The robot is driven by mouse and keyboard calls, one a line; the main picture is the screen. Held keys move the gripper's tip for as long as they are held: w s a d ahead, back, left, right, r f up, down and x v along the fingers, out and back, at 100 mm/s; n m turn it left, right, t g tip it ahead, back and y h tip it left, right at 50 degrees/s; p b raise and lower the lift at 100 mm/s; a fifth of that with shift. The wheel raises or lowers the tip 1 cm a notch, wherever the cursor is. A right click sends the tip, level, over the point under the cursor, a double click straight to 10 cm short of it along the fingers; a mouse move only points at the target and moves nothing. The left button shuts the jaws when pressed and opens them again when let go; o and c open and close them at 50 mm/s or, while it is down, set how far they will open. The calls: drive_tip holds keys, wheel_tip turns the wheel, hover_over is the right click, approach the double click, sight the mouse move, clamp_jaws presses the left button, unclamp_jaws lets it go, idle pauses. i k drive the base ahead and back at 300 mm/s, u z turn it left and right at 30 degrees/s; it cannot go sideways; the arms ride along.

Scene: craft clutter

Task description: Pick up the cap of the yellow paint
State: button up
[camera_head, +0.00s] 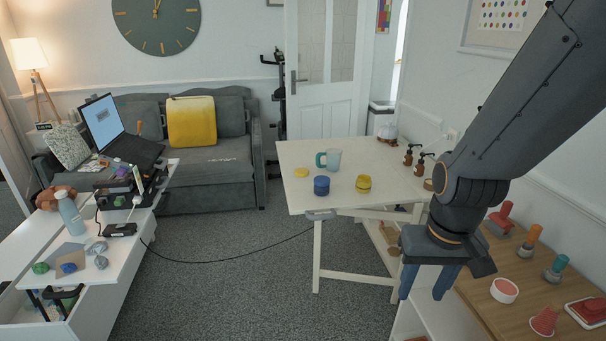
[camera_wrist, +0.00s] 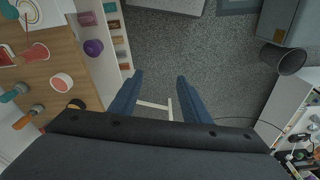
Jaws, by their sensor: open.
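A flat yellow disc, which looks like the yellow paint's cap (camera_head: 301,172), lies on the left part of the white table (camera_head: 290,151). A yellow paint jar (camera_head: 363,184) stands near the table's front right, and a blue jar (camera_head: 321,186) stands between them at the front edge. My gripper (camera_head: 427,283) points down, in front and to the right of the white table in the head view, apart from all of these. In the wrist view its two blue fingers (camera_wrist: 160,79) are spread with nothing between them. The cap and jars do not show there.
A teal mug (camera_head: 331,159) stands behind the jars. Brown bottles (camera_head: 409,155) stand at the table's right. A wooden bench (camera_head: 484,284) with stamps and a pink-topped tub (camera_head: 504,291) lies right of my gripper.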

sight(300, 172)
drive_tip(key=u, duration=0.6)
drive_tip(key=i, duration=0.8)
drive_tip(key=u, duration=0.95)
drive_tip(key=i, duration=1.1)
drive_tip(key=z, duration=0.5)
drive_tip(key=i, duration=0.95)
drive_tip(key=z, duration=1)
drive_tip(key=i, duration=0.4)
drive_tip(key=z, duration=0.35)
